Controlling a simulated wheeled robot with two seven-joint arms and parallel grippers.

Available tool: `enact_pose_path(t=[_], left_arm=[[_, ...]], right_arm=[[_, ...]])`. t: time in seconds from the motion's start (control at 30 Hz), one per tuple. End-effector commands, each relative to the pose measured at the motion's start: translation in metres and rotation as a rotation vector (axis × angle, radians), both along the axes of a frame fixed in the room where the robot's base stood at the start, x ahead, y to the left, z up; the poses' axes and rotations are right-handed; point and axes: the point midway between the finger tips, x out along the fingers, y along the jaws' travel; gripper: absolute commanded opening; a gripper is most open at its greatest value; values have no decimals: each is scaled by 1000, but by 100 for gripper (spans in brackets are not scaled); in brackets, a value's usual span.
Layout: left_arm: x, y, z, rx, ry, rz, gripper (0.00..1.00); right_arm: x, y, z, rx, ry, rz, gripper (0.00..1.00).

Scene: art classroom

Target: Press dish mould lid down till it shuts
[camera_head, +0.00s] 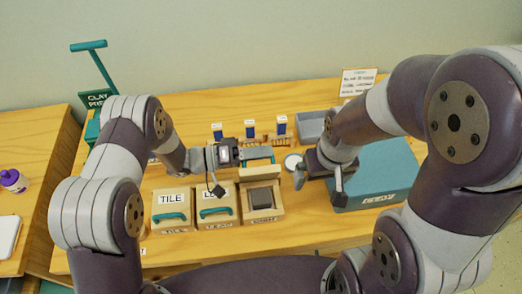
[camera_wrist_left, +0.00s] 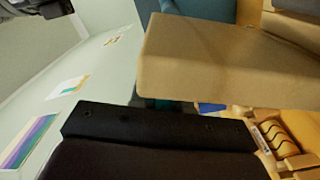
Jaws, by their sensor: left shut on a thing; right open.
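The dish mould (camera_head: 279,212) is the rightmost of three tan boxes, with a dark square hollow facing up. Its tan lid (camera_head: 260,173) stands raised at the box's back edge; in the left wrist view the tan block (camera_wrist_left: 225,60) appears to be this lid, close up. My left gripper (camera_head: 243,154) is behind the raised lid, shut, seemingly on the lid's teal handle (camera_head: 259,153); the contact is mostly hidden. In the left wrist view a black finger lies just below the block. My right gripper (camera_head: 318,175) is open and empty, right of the mould.
The closed tile mould (camera_head: 172,197) and leaf mould (camera_head: 217,196), with teal handles, stand left of the dish mould. A teal box (camera_head: 380,175) is at the right. Small blue-and-white packets (camera_head: 281,126) and a grey tray (camera_head: 310,126) stand behind. The table front is clear.

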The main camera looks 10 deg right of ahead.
Motion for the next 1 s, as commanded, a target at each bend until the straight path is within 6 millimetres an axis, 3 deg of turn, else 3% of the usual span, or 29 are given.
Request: enact_pose_path(t=[0.03, 0.07, 0.1, 0.13, 0.43, 0.57, 1.0], left_arm=[[-2, 0, -5, 7, 8, 0, 0], [-2, 0, -4, 7, 8, 0, 20], [-2, 0, -4, 7, 7, 0, 33], [-1, 0, -4, 5, 6, 0, 38], [0, 1, -1, 2, 2, 1, 38], [1, 11, -2, 2, 1, 5, 38], [1, 99, -4, 2, 1, 5, 38]], right_arm=[[0, 0, -1, 0, 0, 0, 100], [0, 0, -1, 0, 0, 0, 100], [0, 0, -1, 0, 0, 0, 100], [0, 0, -1, 0, 0, 0, 100], [0, 0, -1, 0, 0, 0, 100], [0, 0, -3, 0, 0, 0, 100], [0, 0, -19, 0, 0, 0, 100]])
